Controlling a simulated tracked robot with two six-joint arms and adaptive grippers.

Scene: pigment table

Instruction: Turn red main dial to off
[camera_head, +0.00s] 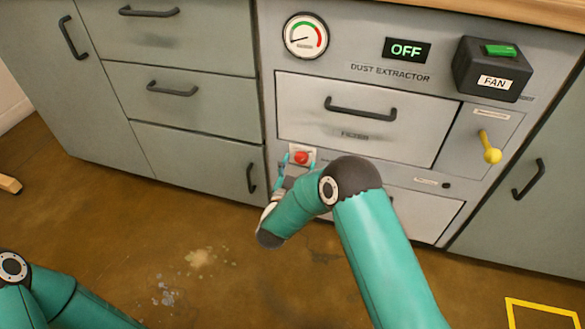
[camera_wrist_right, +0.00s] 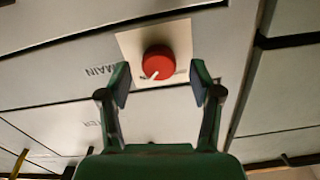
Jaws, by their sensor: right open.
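The red main dial (camera_head: 301,157) is a small round knob on a pale plate, low on the left side of the dust extractor panel. In the right wrist view the dial (camera_wrist_right: 157,63) has a white pointer mark toward its lower left, and the word MAIN shows upside down beside it. My right gripper (camera_head: 283,168) is at the dial. In the wrist view its open fingers (camera_wrist_right: 160,85) stand on either side just below the dial, with no clear contact. Of my left arm only links show at the lower left; its gripper is out of view.
The extractor has a round gauge (camera_head: 306,36), a lit display reading OFF (camera_head: 407,49), a black FAN box with a green switch (camera_head: 499,50) and a yellow lever (camera_head: 489,148). Grey drawers with dark handles surround the dial. The brown floor in front is mostly free.

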